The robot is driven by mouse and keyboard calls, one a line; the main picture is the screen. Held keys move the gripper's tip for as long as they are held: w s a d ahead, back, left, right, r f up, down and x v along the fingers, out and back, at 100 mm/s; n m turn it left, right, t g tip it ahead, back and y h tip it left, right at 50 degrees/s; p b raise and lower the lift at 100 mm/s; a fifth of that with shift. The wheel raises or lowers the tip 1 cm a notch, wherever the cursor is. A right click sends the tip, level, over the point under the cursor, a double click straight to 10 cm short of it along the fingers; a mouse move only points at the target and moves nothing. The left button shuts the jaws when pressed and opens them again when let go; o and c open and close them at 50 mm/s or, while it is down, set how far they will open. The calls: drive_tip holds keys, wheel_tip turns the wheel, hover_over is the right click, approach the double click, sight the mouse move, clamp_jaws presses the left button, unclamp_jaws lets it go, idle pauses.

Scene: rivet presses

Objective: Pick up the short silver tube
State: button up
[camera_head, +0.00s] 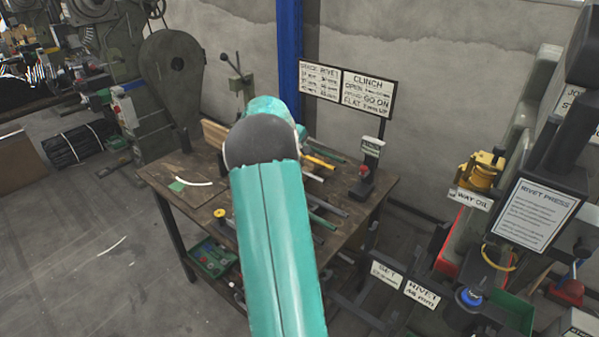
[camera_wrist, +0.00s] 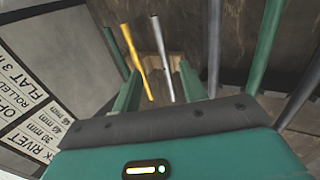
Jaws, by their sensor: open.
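In the wrist view, a thin silver tube (camera_wrist: 161,58) lies on the worn wooden bench beside a yellow tube (camera_wrist: 137,62). My gripper (camera_wrist: 159,72) is open, with one green finger on each side of the pair in the picture. Both tubes show in the gap, and neither is clamped. I cannot tell how far the fingertips are from the silver tube. In the head view, the silver tube (camera_head: 313,177) shows just right of my arm, near the yellow tube (camera_head: 318,161). My green arm hides my gripper and part of the bench there.
Several other tubes lie near: a green one (camera_wrist: 115,50), a grey one (camera_wrist: 213,45) and another green one (camera_wrist: 268,40). A sign board (camera_head: 347,88) stands behind the bench (camera_head: 200,193). A small stand with a red knob (camera_head: 364,170) is at its right. The bench's left part is mostly clear.

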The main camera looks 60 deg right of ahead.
sight(313, 175)
drive_tip(key=x, duration=1.3)
drive_tip(key=shift+s+f, duration=0.1)
drive_tip(key=shift+f, duration=0.15)
clamp_jaws()
